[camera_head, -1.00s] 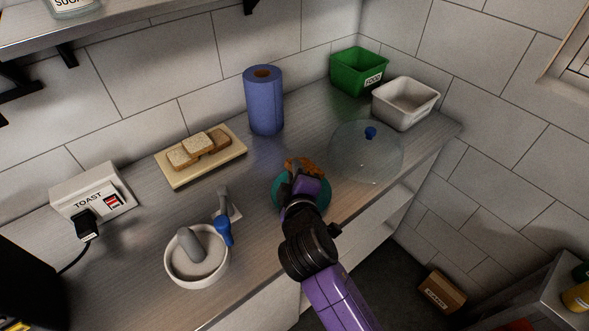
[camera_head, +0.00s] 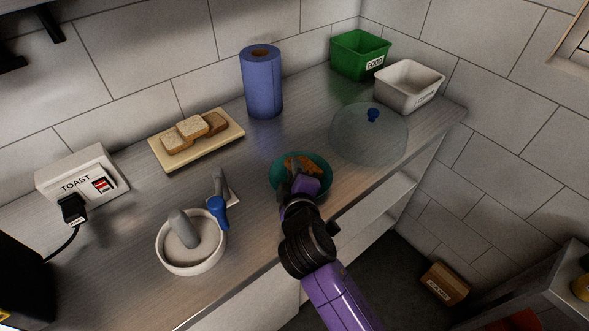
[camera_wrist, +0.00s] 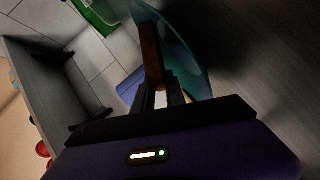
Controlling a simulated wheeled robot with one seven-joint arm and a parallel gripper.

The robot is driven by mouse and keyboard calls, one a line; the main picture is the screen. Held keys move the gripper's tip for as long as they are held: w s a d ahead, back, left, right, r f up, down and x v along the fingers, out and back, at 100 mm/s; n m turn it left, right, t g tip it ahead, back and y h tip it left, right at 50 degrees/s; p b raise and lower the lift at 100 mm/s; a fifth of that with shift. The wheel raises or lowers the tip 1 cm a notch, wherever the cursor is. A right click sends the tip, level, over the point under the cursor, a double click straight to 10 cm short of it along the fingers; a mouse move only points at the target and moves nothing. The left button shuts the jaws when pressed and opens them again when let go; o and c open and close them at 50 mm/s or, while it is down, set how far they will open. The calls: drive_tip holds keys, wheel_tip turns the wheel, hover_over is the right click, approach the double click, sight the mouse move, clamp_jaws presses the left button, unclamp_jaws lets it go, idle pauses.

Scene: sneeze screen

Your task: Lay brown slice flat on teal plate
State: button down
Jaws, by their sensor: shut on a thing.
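The teal plate (camera_head: 276,181) is on the counter near its front edge, partly hidden by my arm. My gripper (camera_head: 303,180) is over the plate, shut on the brown slice (camera_head: 303,164). In the head view the slice shows within the plate's outline, beyond the fingers. In the wrist view my gripper (camera_wrist: 163,92) holds the slice (camera_wrist: 151,52), which appears as a narrow brown strip on edge. The teal plate (camera_wrist: 192,55) curves beside it. I cannot tell whether the slice touches the plate.
A clear dome with a blue knob (camera_head: 368,138) stands close right of the plate. A white bowl (camera_head: 191,258) and a blue-handled tool (camera_head: 218,210) are to the left. A board (camera_head: 220,140) with bread slices and a blue paper roll (camera_head: 261,85) are behind.

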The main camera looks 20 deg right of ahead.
drive_tip(key=c, duration=1.3)
unclamp_jaws()
drive_tip(key=b+v, duration=0.1)
drive_tip(key=v, duration=0.6)
drive_tip(key=shift+s+a, duration=0.1)
drive_tip(key=shift+s, duration=0.2)
drive_tip(key=shift+r, duration=0.1)
